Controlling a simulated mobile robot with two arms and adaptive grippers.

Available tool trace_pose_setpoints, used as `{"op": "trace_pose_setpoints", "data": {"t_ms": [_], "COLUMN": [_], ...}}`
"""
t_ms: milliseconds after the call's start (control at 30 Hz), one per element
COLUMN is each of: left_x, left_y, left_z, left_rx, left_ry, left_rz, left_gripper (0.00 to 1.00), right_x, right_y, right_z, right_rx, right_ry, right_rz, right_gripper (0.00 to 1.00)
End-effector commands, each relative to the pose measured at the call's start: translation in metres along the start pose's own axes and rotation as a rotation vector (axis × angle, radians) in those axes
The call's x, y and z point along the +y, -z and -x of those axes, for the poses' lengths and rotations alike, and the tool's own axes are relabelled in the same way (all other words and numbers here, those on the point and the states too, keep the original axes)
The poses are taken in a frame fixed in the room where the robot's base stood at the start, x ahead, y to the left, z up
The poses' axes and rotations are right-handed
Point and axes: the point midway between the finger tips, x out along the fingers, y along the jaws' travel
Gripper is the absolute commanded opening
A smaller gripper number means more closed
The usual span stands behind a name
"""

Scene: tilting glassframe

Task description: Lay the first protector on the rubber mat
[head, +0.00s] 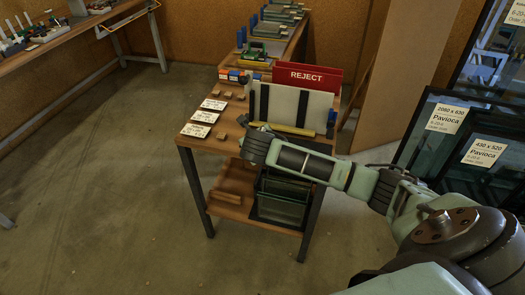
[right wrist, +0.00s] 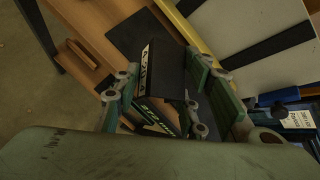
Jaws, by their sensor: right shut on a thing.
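My right gripper (head: 257,147) reaches in from the right over the front edge of the wooden bench (head: 196,140). In the right wrist view it (right wrist: 160,98) is shut on a dark, box-like piece (right wrist: 165,68) with white printing on its sides. I cannot tell for sure that this is the first protector. A flat dark patch, likely the rubber mat (right wrist: 132,38), lies on the wood beyond the held piece. The held piece hides part of it. My left gripper is not in view.
A white panel with black strips (head: 289,107) stands behind the gripper, with a yellow bar at its foot. A red REJECT bin (head: 306,75) is behind it. White cards (head: 204,117) and small brown blocks (head: 243,119) lie at the left. Framed glass (head: 485,150) stands at the right.

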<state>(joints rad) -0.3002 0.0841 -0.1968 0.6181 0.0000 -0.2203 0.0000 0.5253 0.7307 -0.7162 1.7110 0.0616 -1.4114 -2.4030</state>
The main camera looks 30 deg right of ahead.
Motion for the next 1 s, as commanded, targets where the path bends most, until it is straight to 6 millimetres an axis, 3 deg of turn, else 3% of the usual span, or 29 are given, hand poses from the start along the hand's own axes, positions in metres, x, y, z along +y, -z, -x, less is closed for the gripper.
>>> {"op": "trace_pose_setpoints", "data": {"t_ms": [333,667,700,900,1000], "left_x": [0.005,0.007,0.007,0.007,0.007], "left_y": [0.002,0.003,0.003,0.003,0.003], "left_z": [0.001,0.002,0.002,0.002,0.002], "left_rx": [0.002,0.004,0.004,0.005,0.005], "left_ry": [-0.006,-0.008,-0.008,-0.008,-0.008], "left_rz": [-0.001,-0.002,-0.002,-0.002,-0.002], "left_gripper": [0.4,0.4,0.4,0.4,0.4], "right_x": [0.017,0.018,0.018,0.018,0.018], "right_y": [0.025,0.027,0.027,0.027,0.027], "right_z": [-0.025,-0.027,-0.028,-0.028,-0.028], "right_rx": [0.003,0.001,0.001,0.0,0.0], "right_ry": [0.001,0.0,0.0,0.0,0.0], "right_rz": [0.0,0.001,0.001,0.0,0.0], "right_gripper": [0.24,0.24,0.39,0.56,0.57]}}
